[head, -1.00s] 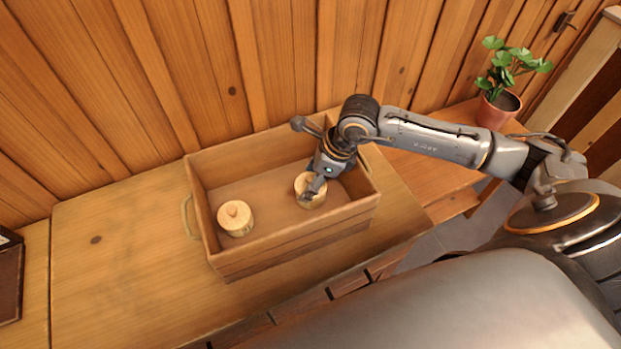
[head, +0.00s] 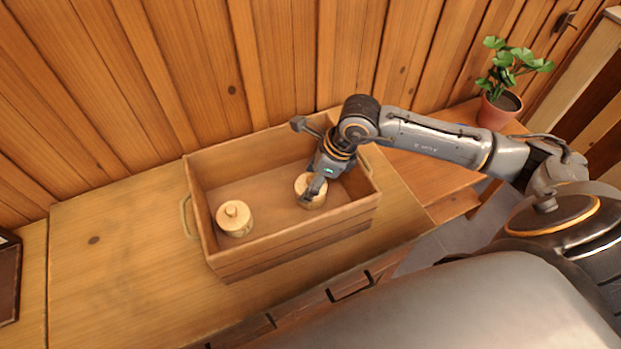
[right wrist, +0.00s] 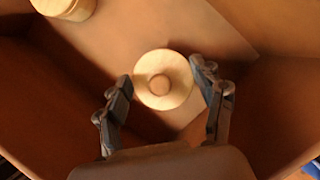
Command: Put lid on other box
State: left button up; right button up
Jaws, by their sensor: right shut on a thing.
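A round pale wooden box (head: 235,222) with a knobbed lid on top stands at the left inside the wooden crate; its edge also shows at the top left of the right wrist view (right wrist: 66,8). A second round wooden piece (head: 308,201) is at the right inside the crate, partly hidden by my right gripper (head: 316,184). In the right wrist view its top is a round lid with a central knob (right wrist: 161,85). The right gripper's fingers are shut on this lid, one on each side. I cannot tell whether the lid rests on a box beneath. My left gripper is not in view.
The open crate (head: 290,240) has raised walls around both round pieces and stands on a wooden table (head: 110,265). Its floor between them is clear. A wooden plank wall is close behind. A potted plant (head: 498,108) stands at the back right.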

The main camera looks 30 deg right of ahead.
aim_at(311, 179)
jog(key=o, duration=1)
jog(key=shift+o, duration=0.5)
jog(key=shift+r, duration=0.2)
jog(key=shift+r, duration=0.4)
jog(key=shift+r+p, duration=0.2)
jog(key=shift+p, duration=0.1)
jog(key=shift+r+p, duration=1.7)
jog(key=shift+r, duration=1.75)
